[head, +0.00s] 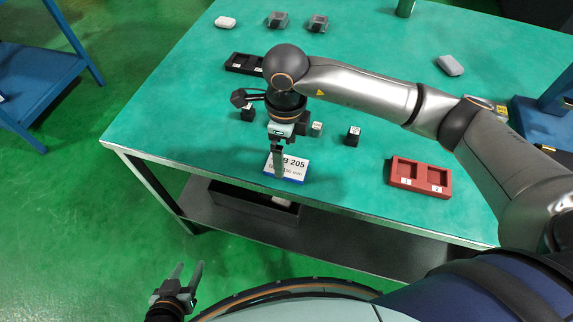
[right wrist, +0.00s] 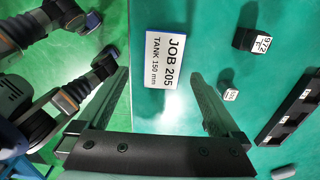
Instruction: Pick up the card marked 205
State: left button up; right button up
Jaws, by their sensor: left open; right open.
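The card marked 205 (head: 296,166) is white with a blue edge and lies near the front edge of the green table. In the right wrist view the card (right wrist: 166,60) reads "JOB 205, TANK 150 mm" and sits between the open finger lines. My right gripper (head: 279,166) is open, pointing down above the card and hiding part of its print in the head view. Contact with the card cannot be told. My left gripper (head: 188,270) is open and empty, off the table at the lower left.
Small dark blocks (head: 353,136) stand behind the card. A red two-pocket tray (head: 420,177) is to its right, a black tray (head: 243,63) farther back. A shelf with a dark bin (head: 250,203) is under the table. Bare green tabletop lies left of the card.

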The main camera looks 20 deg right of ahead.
aim_at(288, 166)
jog(key=f, duration=0.4)
jog(key=shift+d, duration=0.35)
jog(key=shift+w+f, duration=0.1)
jog(key=shift+f, duration=0.45)
jog(key=shift+c, duration=0.4)
jog(key=c, duration=1.3)
jog(key=shift+o, duration=0.2)
jog(key=shift+r, duration=0.15)
